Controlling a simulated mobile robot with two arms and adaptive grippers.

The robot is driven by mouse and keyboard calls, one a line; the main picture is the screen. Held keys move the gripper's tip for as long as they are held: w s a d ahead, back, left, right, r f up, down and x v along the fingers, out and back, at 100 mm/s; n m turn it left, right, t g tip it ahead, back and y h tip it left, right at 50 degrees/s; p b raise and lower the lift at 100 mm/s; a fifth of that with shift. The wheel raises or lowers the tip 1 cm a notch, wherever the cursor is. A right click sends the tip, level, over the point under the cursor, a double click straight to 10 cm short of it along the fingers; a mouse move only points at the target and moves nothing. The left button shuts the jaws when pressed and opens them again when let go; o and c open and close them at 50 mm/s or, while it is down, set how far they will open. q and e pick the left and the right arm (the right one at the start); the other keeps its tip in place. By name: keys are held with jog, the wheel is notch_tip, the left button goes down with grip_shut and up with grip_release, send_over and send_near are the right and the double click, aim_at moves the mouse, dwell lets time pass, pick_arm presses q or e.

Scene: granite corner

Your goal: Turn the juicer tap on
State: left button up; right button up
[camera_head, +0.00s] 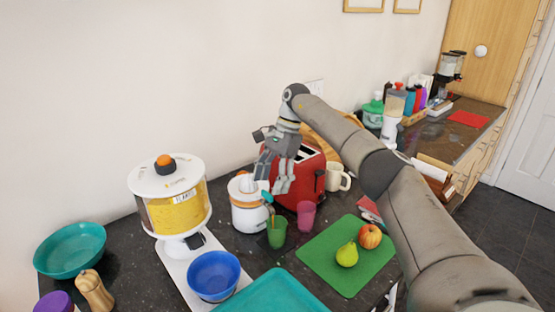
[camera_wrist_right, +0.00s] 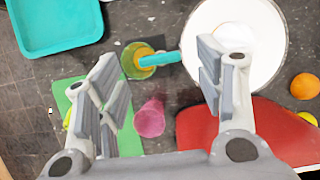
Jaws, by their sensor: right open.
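The juicer (camera_head: 248,212) is a white body with an orange rim, standing on the dark counter; its white round top shows in the right wrist view (camera_wrist_right: 262,40). Its teal tap (camera_head: 268,197) sticks out over a green cup (camera_head: 277,236). In the right wrist view the tap (camera_wrist_right: 160,59) lies between and beyond my fingers, with its outer end over the cup (camera_wrist_right: 130,68). My right gripper (camera_head: 272,179) is open and empty, above the juicer and tap; its fingers also show in the right wrist view (camera_wrist_right: 160,85). My left gripper is not seen.
A red toaster (camera_head: 307,190) stands close behind and right of the juicer. A pink cup (camera_head: 306,216) is beside the green cup. A green board (camera_head: 335,270) holds a pear and an apple. A yellow-filled dispenser (camera_head: 175,212) and blue bowl (camera_head: 213,275) stand left.

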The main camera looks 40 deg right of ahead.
jog(key=v, duration=0.9)
dwell(0.6)
